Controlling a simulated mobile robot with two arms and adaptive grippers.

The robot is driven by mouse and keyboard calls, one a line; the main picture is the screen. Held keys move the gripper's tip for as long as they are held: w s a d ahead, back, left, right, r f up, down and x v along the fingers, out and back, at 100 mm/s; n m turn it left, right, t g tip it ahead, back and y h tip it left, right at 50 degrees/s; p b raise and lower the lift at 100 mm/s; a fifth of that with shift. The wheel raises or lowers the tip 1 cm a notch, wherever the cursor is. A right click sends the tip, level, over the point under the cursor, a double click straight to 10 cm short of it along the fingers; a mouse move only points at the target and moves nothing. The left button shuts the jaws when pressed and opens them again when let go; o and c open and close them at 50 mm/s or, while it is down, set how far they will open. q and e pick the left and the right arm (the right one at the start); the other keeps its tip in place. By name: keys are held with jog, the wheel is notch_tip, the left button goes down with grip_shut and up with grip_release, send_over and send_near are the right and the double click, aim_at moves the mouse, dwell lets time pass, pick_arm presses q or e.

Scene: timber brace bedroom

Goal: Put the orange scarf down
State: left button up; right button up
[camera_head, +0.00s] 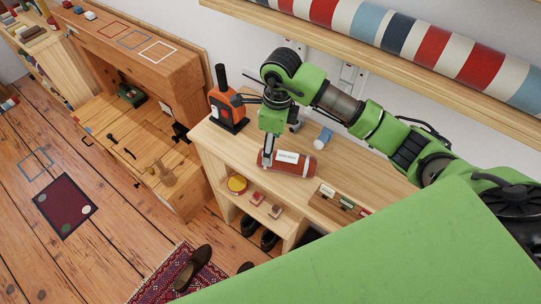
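A rust-orange roll (293,163) with a white label lies lengthwise at the top of the low wooden shelf unit; it is the closest match to the orange scarf, though I cannot make out its cloth. My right arm comes in from the right, and my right gripper (267,157) points down at the roll's left end, overlapping it in the picture. I cannot tell whether its fingers are closed on the roll, or whether the roll rests on the wood or hangs just above it. My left gripper is not in view.
An orange device with a black top (228,108) stands left of the roll. A blue-and-white cylinder (322,138) stands behind it. A small tray with blocks (342,201) is in front at right. A striped roll (430,48) lies on the wall shelf above. A wooden desk (140,135) is at left.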

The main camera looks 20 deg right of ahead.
notch_tip(320, 180, up, 5)
jog(key=shift+s+d+r+b, duration=0.1)
jog(key=shift+d+r+b, duration=0.05)
jog(key=shift+b, duration=0.25)
dwell(0.4)
